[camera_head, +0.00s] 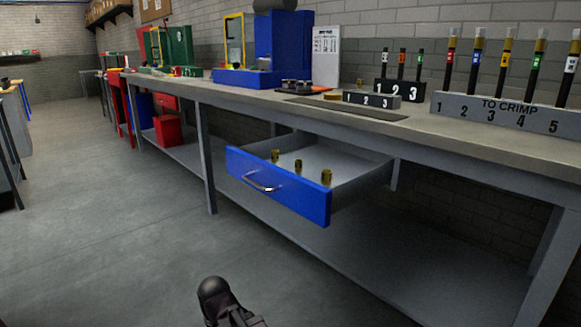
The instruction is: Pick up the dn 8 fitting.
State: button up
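Three small brass-coloured fittings stand in the open drawer, close behind its blue front: a left fitting (275,156), a middle fitting (298,166) and a right fitting (326,177). They look alike, and I can read no size mark, so I cannot tell which is the dn 8 fitting. The drawer (290,195) has a blue front with a metal handle (262,183) and hangs pulled out under the workbench. A dark part of my arm shows at the bottom edge, low and apart from the drawer. My gripper's fingers are not visible.
The grey workbench (230,88) runs along the wall. On it stand a numbered block (371,99), a black numbered holder (400,90) and a "TO CRIMP" rack (505,112) with hoses. A red bin (167,131) sits on the lower shelf. The floor in front is clear.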

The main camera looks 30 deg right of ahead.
aim_at(298, 162)
jog(key=z, duration=0.1)
jog(key=i, duration=1.4)
jog(key=z, duration=1.6)
